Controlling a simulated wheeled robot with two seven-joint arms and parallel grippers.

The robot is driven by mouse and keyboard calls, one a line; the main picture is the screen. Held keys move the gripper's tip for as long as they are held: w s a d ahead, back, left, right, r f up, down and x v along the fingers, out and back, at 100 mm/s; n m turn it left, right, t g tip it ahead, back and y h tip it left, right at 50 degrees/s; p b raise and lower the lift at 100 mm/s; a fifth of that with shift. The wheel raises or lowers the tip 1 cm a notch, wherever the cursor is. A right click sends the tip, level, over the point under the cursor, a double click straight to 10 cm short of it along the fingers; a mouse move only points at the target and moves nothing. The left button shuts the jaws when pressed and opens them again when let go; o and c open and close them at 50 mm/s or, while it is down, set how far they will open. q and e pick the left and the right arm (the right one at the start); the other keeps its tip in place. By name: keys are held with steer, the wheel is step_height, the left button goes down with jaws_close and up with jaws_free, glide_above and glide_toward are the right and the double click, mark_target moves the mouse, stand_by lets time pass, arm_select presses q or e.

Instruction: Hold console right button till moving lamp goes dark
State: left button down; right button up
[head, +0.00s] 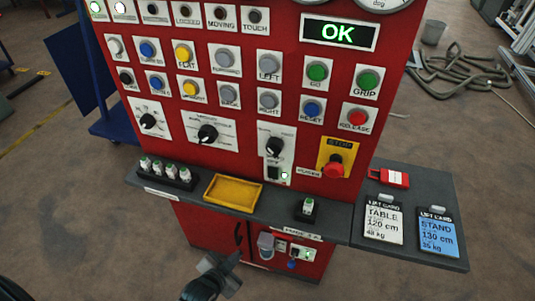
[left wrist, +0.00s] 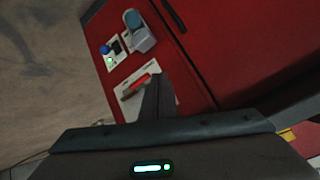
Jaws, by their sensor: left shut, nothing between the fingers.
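The red console (head: 230,55) fills the middle of the head view. Its grey right button (head: 268,101) sits below the left button (head: 269,64). The moving lamp (head: 220,13) in the top row looks dark. My left gripper (head: 232,261) is low in front of the console, below its shelf and well away from the right button. It is shut and empty. In the left wrist view its fingers (left wrist: 158,97) point toward the lower console front. My right gripper is not in view.
A grey shelf (head: 272,206) juts out below the buttons, bearing a yellow tray (head: 232,192). A red stop knob (head: 334,165) sits at right. A side shelf (head: 420,192) holds two lift cards. A display (head: 338,33) reads OK.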

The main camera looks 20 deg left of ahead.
arm_select(q)
steer(key=w+d+r+m+t+h, duration=0.1)
steer(key=w+r+m+t, duration=0.15)
steer(key=r, duration=0.85)
steer(key=w+d+r+m+t+h, duration=0.15)
steer(key=r+t, duration=0.25)
steer(key=r, duration=0.8)
steer(key=w+r+m+t+h, duration=0.1)
steer(key=w+r+m+t, duration=0.15)
steer(key=r, duration=0.85)
steer(key=m+t+h, duration=0.4)
steer(key=m+h, duration=0.2)
steer(key=m, duration=0.2)
glide_toward(268, 102)
steer(key=s+d+r, duration=0.2)
steer(key=s+r, duration=0.3)
steer(key=s, duration=0.1)
steer(key=shift+s+f+n, duration=0.15)
steer(key=shift+s+n, duration=0.05)
steer(key=shift+n, duration=0.05)
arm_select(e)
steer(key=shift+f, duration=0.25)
arm_select(q)
steer(key=shift+w, duration=0.15)
